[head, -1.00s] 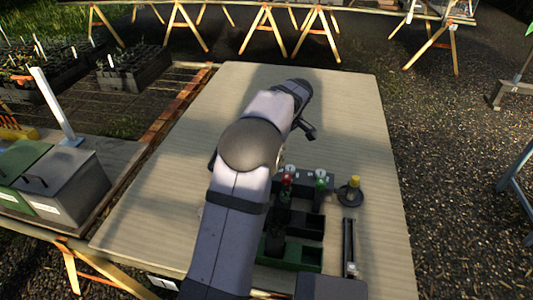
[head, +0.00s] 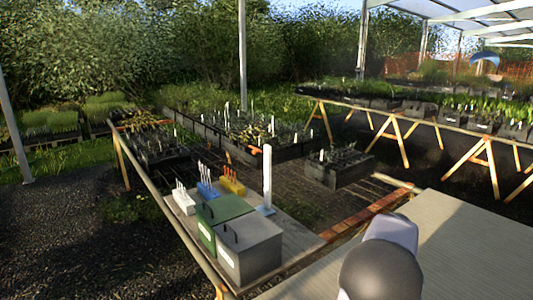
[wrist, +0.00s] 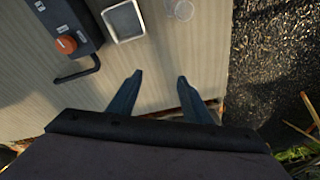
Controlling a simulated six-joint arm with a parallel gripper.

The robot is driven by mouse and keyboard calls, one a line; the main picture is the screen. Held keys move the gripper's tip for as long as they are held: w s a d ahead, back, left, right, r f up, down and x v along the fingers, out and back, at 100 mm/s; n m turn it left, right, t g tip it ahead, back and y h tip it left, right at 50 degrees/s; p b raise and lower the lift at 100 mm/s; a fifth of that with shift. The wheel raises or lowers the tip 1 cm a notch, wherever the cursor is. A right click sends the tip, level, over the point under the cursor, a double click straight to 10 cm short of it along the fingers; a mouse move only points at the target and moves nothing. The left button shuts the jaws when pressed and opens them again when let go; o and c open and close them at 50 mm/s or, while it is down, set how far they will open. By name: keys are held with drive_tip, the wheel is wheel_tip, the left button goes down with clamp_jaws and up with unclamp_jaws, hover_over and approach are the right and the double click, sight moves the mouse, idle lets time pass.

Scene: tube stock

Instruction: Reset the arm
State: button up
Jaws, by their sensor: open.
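My gripper (wrist: 158,84) is open in the wrist view, with its two dark fingers apart and nothing between them. It hangs above the pale ribbed tabletop (wrist: 155,60), close to the table's edge. In the head view only a rounded grey part of my arm (head: 382,268) shows at the bottom, over the near part of the tabletop (head: 475,245). The gripper is outside the head view.
The wrist view shows a black box with an orange knob (wrist: 66,45), a square metal dish (wrist: 123,22) and a faint round clear item (wrist: 184,10). A grey lidded bin (head: 252,250) and green bin (head: 222,208) stand left of the table.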

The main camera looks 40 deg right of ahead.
drive_tip(key=w+a+r+n+g+p, duration=0.1)
drive_tip(key=w+a, duration=0.3)
drive_tip(key=a, duration=0.9)
drive_tip(key=w+a+n+g+p, duration=0.1)
drive_tip(key=w+a+n+p, duration=0.15)
drive_tip(key=a, duration=0.95)
drive_tip(key=s+a, duration=0.3)
drive_tip(key=a, duration=0.5)
drive_tip(key=s+a+f+n+g+p, duration=0.1)
drive_tip(key=s+a, duration=0.3)
drive_tip(key=a, duration=0.4)
drive_tip(key=shift+s, duration=0.25)
